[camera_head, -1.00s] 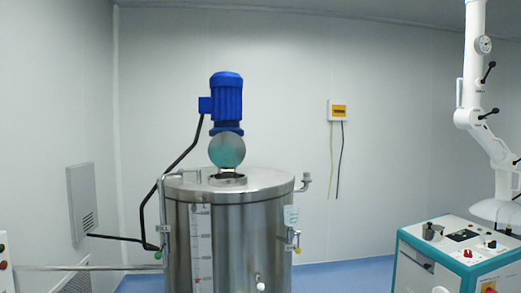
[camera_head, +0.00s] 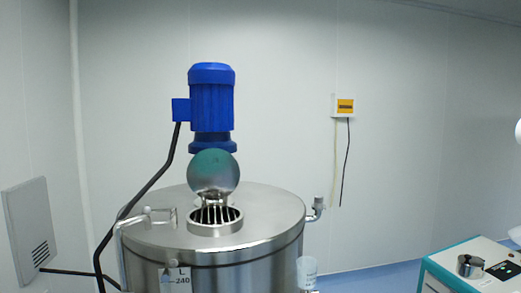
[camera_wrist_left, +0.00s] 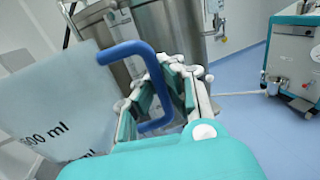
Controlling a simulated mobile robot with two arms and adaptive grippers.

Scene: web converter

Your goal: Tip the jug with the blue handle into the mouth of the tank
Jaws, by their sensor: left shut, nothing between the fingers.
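The jug (camera_wrist_left: 50,110) is pale and translucent with volume marks, at the left of the left wrist view. It looks tilted there, and its contents cannot be made out. Its blue handle (camera_wrist_left: 124,50) bends across in front of my left gripper (camera_wrist_left: 158,85). The gripper is shut, with its fingers beside or inside the handle loop; the exact contact is unclear. The steel tank (camera_head: 270,225) stands ahead in the head view. Its round mouth (camera_head: 215,222) has a barred grate, and its round lid (camera_head: 213,172) stands open behind. Neither gripper shows in the head view.
A blue motor (camera_head: 211,105) rises behind the mouth. A bent pipe (camera_head: 150,212) lies at the tank's left edge, with a black hose (camera_head: 135,205) beyond. A teal-edged machine (camera_head: 470,265) stands at right. Blue floor is clear between it and the tank.

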